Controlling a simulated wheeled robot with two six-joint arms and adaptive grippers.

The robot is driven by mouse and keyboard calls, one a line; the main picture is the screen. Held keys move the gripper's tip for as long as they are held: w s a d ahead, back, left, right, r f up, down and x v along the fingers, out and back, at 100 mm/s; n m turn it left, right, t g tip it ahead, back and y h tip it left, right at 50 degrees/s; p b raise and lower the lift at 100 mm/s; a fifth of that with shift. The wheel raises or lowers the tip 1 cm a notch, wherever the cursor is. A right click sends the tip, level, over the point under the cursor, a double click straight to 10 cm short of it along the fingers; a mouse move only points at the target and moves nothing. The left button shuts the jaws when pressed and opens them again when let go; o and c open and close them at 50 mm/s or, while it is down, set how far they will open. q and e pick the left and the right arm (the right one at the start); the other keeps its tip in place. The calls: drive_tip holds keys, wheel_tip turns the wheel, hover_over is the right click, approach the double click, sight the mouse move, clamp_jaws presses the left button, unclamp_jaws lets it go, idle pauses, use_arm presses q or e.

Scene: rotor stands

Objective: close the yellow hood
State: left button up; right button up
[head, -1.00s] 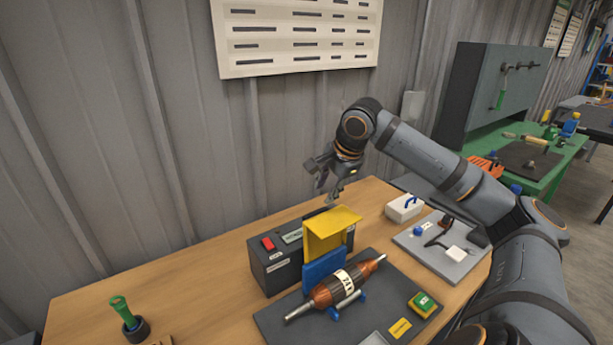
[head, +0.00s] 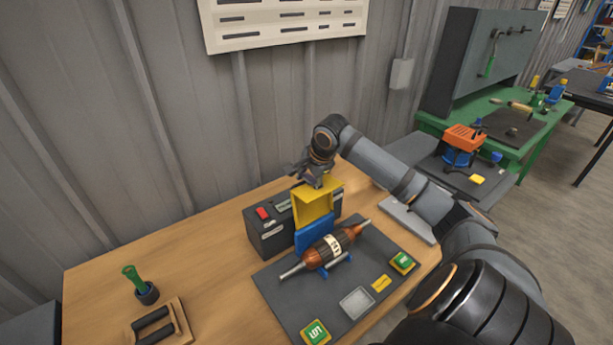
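The yellow hood (head: 312,208) stands upright, raised behind a blue block (head: 314,235) and in front of a dark control box (head: 268,236). My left gripper is not in view.
The dark mat (head: 285,295) also carries a green-and-yellow block (head: 402,262) and another at its front (head: 315,332). A green-handled tool (head: 136,280) stands in a holder at left, near a wooden tray (head: 180,318). The wooden table (head: 205,270) is clear between them.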

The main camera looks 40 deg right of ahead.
drive_tip(key=shift+f, duration=0.2)
drive_tip(key=shift+s, duration=0.1)
drive_tip(key=c, duration=0.4)
drive_tip(key=shift+s+d+r+p, duration=0.2)
drive_tip(key=shift+s+r+p, duration=0.15)
drive_tip(key=shift+p, duration=0.2)
drive_tip(key=shift+c, duration=0.2)
drive_tip(key=shift+s+r+p, duration=0.1)
drive_tip(key=shift+s+p, duration=0.2)
drive_tip(key=shift+s+a, duration=0.3)
drive_tip(key=shift+s, duration=0.1)
drive_tip(key=shift+c, duration=0.4)
drive_tip(key=shift+r, duration=0.1)
